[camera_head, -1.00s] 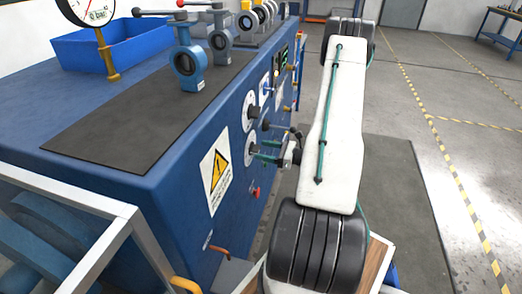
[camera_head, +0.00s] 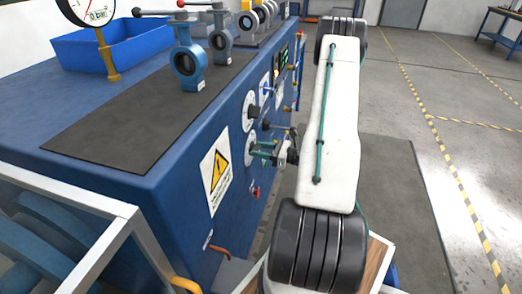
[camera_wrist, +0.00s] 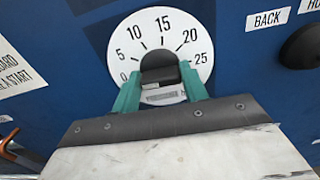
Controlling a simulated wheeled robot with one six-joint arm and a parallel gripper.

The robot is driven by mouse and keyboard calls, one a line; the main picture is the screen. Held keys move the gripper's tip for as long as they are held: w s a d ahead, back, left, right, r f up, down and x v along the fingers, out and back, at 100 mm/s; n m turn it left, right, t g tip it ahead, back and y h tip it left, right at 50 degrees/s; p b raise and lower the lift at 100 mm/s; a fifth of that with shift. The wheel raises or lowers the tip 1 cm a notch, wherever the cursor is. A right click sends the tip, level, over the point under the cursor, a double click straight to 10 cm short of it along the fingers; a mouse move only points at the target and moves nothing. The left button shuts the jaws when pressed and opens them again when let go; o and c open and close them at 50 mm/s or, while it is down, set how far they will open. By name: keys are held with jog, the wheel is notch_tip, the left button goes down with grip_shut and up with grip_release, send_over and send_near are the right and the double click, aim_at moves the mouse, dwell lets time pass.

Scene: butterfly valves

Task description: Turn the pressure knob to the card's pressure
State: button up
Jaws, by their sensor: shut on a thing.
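The pressure knob (camera_wrist: 158,68) is a dark grip in the middle of a white round dial (camera_wrist: 118,47) marked 0 to 25. In the head view this seems to be the lower white dial (camera_head: 251,150) on the blue cabinet's side. My gripper (camera_wrist: 160,88) has its teal fingers on either side of the knob and is shut on it. My gripper also shows in the head view (camera_head: 264,150), close against the dial. I cannot make out a pointer on the knob. I cannot pick out the card with the pressure.
A second white dial (camera_head: 249,108) sits just beyond on the cabinet side. A yellow warning sign (camera_head: 218,172) and a red button (camera_head: 256,192) are nearer. A gauge (camera_head: 92,8) and butterfly valves (camera_head: 189,67) stand on top. The floor to the right is clear.

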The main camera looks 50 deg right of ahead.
jog(key=shift+m, duration=0.3)
jog(key=m, duration=0.4)
jog(key=shift+d+m, duration=0.1)
jog(key=shift+m, duration=0.3)
jog(key=m, duration=1)
jog(key=shift+f+m, duration=0.15)
jog(key=shift+m, duration=0.25)
jog(key=m, duration=0.4)
jog(key=shift+m, duration=0.4)
jog(key=o, duration=1)
jog(key=shift+d, duration=0.1)
